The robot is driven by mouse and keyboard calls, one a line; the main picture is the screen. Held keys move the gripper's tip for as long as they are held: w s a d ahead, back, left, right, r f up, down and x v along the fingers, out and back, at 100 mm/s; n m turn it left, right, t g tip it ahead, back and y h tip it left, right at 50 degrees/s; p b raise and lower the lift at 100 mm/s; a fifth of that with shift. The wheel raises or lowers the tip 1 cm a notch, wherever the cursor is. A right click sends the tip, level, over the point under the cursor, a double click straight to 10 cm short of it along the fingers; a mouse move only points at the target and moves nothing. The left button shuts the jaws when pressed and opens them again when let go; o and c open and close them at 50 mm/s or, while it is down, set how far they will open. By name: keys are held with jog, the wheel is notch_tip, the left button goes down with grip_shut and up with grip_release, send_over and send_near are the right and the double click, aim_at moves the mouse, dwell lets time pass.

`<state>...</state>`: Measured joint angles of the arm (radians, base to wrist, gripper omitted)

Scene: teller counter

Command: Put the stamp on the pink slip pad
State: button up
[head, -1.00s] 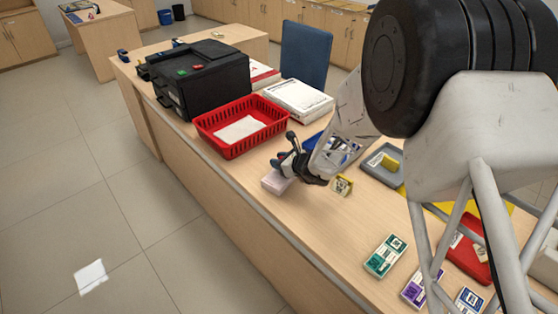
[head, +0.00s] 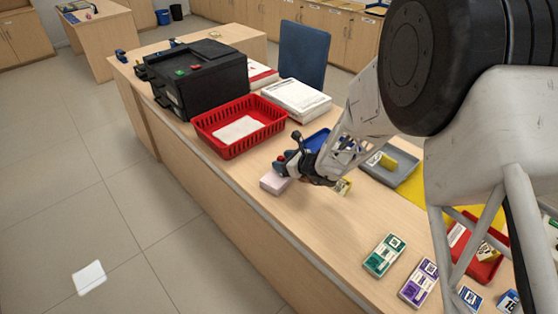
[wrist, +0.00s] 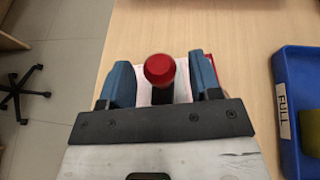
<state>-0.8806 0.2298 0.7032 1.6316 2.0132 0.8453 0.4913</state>
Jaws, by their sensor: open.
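The stamp shows in the wrist view as a round red knob (wrist: 159,69) on a dark body, between my fingers. My gripper (wrist: 161,84) is open, with a blue finger on each side of the stamp and gaps beside it. The pink slip pad (wrist: 145,92) lies under the stamp and fingers, mostly hidden by them. In the head view the pad (head: 272,184) is a pale pink block near the counter's front edge. My gripper (head: 287,166) is just above it, the red knob at its fingers. Whether the stamp's base touches the pad is hidden.
A blue tray (wrist: 290,150) marked FULL is close on the right in the wrist view. In the head view a red basket (head: 226,146) stands behind the pad. A grey tray (head: 402,178) and stamped blocks, one green (head: 384,256), lie right.

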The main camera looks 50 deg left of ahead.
jog(key=v, duration=0.9)
dwell(0.9)
jog(key=d+r+n+h, duration=0.1)
jog(key=d+r+n, duration=0.2)
jog(key=d+r, duration=0.55)
jog(key=d+r+n+h, duration=0.2)
jog(key=d+r+n, duration=0.15)
jog(key=d, duration=0.95)
jog(key=d+r+n+h, duration=0.1)
jog(key=d+r+n, duration=0.2)
jog(key=d+r, duration=0.6)
jog(key=s+d+r+n+t+h, duration=0.1)
jog(key=s+d, duration=0.5)
jog(key=d, duration=0.6)
jog(key=s+d+r+n+t+h, duration=0.1)
jog(key=s+d+h, duration=0.4)
jog(key=d, duration=0.7)
jog(key=s+d+r+n+t+h, duration=0.2)
jog(key=s+d, duration=0.4)
jog(key=d, duration=0.6)
jog(key=shift+s+d+r+n+h, duration=0.2)
jog(key=shift+s+n+h, duration=0.15)
jog(key=shift+n+h, duration=0.55)
